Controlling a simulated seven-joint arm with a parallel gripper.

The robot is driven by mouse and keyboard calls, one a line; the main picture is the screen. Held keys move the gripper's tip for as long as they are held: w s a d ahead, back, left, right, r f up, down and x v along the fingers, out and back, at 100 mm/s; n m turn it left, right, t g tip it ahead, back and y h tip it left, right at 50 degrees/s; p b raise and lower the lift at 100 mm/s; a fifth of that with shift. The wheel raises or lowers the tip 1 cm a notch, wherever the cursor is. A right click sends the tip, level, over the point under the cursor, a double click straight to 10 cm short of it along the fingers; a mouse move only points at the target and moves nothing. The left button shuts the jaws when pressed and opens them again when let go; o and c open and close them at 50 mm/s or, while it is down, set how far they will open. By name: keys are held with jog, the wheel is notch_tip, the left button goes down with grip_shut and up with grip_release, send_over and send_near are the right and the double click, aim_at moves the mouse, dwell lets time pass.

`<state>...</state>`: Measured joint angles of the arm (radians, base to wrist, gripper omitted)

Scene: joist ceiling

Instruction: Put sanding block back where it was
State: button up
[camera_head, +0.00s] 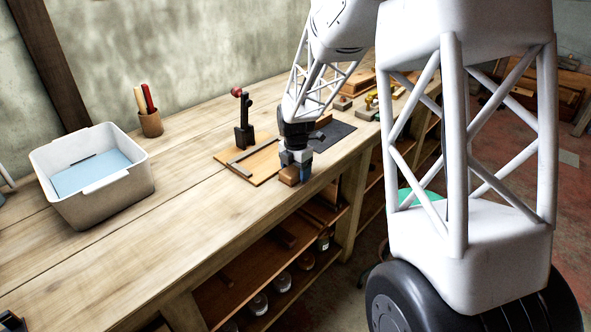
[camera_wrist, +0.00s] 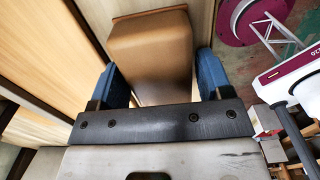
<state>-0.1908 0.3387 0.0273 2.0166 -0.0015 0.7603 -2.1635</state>
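The sanding block is most likely the brown, cork-like block (camera_head: 289,176) near the front edge of the workbench. It also shows in the wrist view (camera_wrist: 152,48), ahead of and between my two blue fingers. My gripper (camera_head: 297,172) points down at the block. In the wrist view my gripper (camera_wrist: 160,72) has its fingers wide apart, one on each side of the block. A thin gap seems to show by the right finger, and the left finger covers part of the block's left edge. Whether both fingers press on it, and whether it touches the bench, is unclear.
A wooden board (camera_head: 262,163) with a metal strip and a dark upright clamp (camera_head: 244,130) lies just left of my gripper. A dark mat (camera_head: 333,136) is behind.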

aim_at(297, 169)
jog(key=shift+r, duration=0.15)
notch_tip(297, 169, up, 12)
dwell(0.9)
dwell(0.6)
jog(key=shift+r, duration=0.1)
jog(key=s+d+r+m, duration=0.3)
jog(key=s+m, duration=0.2)
jog(key=s, duration=0.2)
jog(key=s+d+r+m+t, duration=0.1)
jog(key=s+d+r+m, duration=0.25)
jog(key=s, duration=0.45)
jog(key=s+d+r+m, duration=0.3)
jog(key=s+m, duration=0.2)
jog(key=s, duration=0.2)
jog(key=s+d+f+m, duration=0.1)
jog(key=s+d+m, duration=0.1)
jog(key=s+m, duration=0.5)
jog(key=s+d+f+m+t, duration=0.1)
jog(key=s+d+m, duration=0.2)
jog(key=s, duration=1.1)
jog(key=m, duration=0.3)
jog(key=shift+s+f+m+t, duration=0.25)
jog(key=shift+m+t, duration=0.05)
jog(key=shift+m, duration=0.05)
